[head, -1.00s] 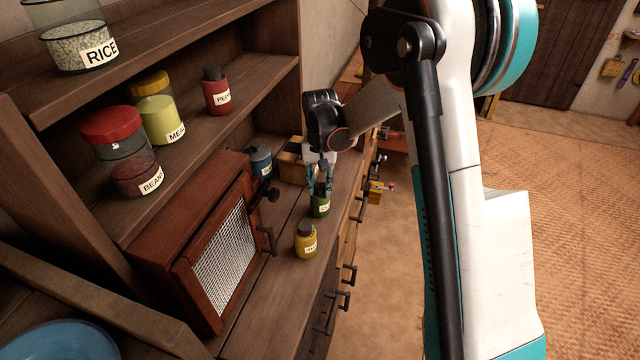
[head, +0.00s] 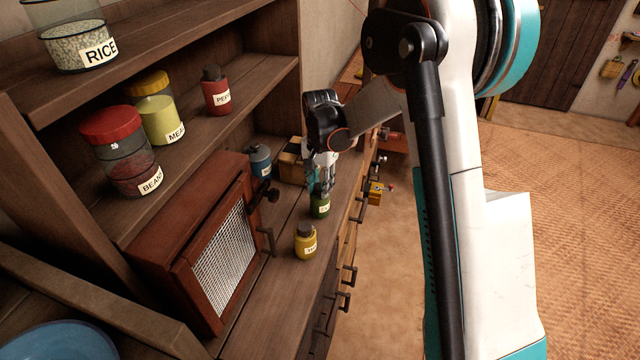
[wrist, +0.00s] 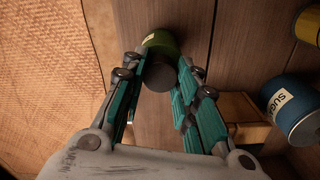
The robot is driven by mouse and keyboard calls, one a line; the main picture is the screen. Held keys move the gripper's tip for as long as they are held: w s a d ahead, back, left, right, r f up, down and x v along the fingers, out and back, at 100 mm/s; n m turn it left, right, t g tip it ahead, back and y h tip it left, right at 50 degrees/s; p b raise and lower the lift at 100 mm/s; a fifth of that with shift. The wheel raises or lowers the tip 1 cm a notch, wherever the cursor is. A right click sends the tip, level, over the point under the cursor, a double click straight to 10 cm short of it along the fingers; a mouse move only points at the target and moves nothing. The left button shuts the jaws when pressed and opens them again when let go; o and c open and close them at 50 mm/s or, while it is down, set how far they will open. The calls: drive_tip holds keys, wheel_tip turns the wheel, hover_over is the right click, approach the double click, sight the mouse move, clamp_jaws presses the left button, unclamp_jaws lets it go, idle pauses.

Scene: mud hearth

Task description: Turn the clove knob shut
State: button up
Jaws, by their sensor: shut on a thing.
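A small green jar (head: 320,207) with a pale label, too small to read for sure, stands upright on the counter. I take it for the clove jar. Its dark round knob (wrist: 160,77) is on top, facing my wrist camera. My gripper (head: 321,186) points down over the jar from above. In the wrist view its two teal fingers sit on either side of the knob, closed on it. The green body (wrist: 163,43) shows beyond the fingertips. The fingers hide the knob's sides, so how far it is turned cannot be told.
A yellow jar (head: 306,242) stands nearer on the counter. A blue sugar jar (wrist: 295,108) and a wooden box (head: 291,167) are close behind. A mesh-fronted cabinet (head: 190,240) stands left. The counter's front edge, with drawer handles below, is close on the right.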

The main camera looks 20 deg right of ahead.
sight(320, 186)
drive_tip(key=o, duration=1.1)
wheel_tip(320, 186, up, 12)
drive_tip(key=shift+r, duration=0.1)
